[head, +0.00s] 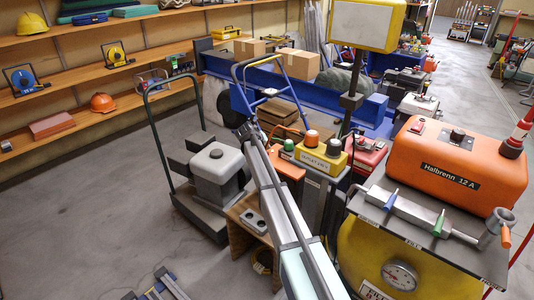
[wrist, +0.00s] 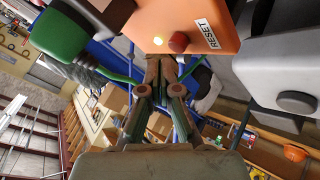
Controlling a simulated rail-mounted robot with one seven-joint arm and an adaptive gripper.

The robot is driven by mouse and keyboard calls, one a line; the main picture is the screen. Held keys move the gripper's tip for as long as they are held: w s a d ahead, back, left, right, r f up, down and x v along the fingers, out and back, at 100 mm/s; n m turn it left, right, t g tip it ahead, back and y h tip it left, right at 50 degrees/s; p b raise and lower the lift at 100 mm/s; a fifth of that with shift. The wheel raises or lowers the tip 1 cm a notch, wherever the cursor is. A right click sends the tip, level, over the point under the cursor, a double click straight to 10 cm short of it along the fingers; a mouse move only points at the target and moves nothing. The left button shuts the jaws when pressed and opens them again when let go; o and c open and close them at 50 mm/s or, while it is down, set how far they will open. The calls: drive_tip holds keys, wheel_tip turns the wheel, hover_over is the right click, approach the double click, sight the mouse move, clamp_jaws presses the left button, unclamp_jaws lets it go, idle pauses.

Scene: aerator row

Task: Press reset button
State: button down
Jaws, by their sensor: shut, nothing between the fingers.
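The reset button (wrist: 178,41) is a round dark-red button on an orange box (wrist: 205,22) in the wrist view. A white label reading RESET (wrist: 208,33) is beside it, and a small lit yellowish lamp (wrist: 157,41) is on its other side. My gripper (wrist: 165,64) is shut and empty. Its fingertips are just below the button and lamp in the picture; I cannot tell whether they touch the box. In the head view the orange box (head: 286,165) shows partly behind my arm, and the button is hidden.
A green dome (wrist: 60,33) is close left of the orange box in the wrist view. A grey pump on a trolley (head: 216,172) is left; an orange-topped machine (head: 455,165) is right. Floor at left is open.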

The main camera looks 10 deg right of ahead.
drive_tip(key=shift+r, duration=0.15)
drive_tip(key=shift+r+p, duration=1.05)
drive_tip(key=shift+r, duration=1.35)
